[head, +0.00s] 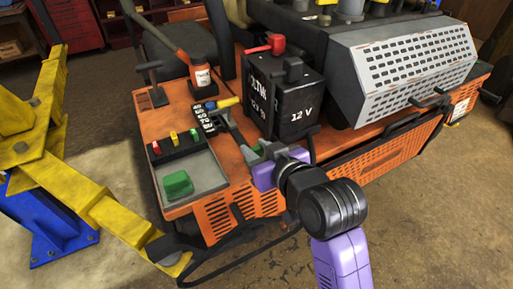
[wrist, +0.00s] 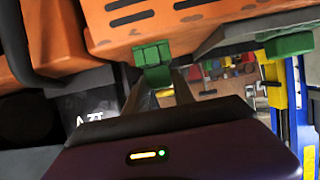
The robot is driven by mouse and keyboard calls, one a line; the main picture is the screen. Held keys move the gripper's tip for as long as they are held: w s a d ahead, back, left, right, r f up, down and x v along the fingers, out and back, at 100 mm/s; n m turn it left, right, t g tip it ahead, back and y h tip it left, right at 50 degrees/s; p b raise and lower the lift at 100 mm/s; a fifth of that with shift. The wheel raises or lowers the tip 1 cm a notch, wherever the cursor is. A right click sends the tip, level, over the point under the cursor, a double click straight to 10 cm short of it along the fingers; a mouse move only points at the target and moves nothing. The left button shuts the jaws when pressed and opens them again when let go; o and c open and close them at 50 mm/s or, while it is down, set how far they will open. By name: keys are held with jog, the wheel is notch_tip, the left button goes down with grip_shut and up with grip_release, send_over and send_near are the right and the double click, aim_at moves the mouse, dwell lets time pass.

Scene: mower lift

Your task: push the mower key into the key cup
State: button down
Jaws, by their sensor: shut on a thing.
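My gripper (head: 268,153) reaches over the front edge of the orange mower, beside the battery. It is shut on a small green piece (head: 258,149), which I take to be the mower key. In the wrist view the green piece (wrist: 152,62) sits between the fingertips of my gripper (wrist: 160,85), close against the orange body. I cannot make out the key cup, and I cannot tell whether the key touches it or is inside it.
The black 12 V battery (head: 283,97) stands just behind my gripper. A grey tray (head: 208,200) with a green block (head: 178,185) lies to the left. A grey lever (head: 233,130) is close by. A yellow lift arm (head: 95,195) stands at far left.

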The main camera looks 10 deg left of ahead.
jog(key=c, duration=1)
grip_release()
jog(key=shift+o, duration=0.2)
jog(key=b+v, duration=0.1)
jog(key=v, duration=0.6)
jog(key=shift+s+d, duration=0.2)
jog(key=shift+s, duration=0.1)
jog(key=shift+r, duration=0.2)
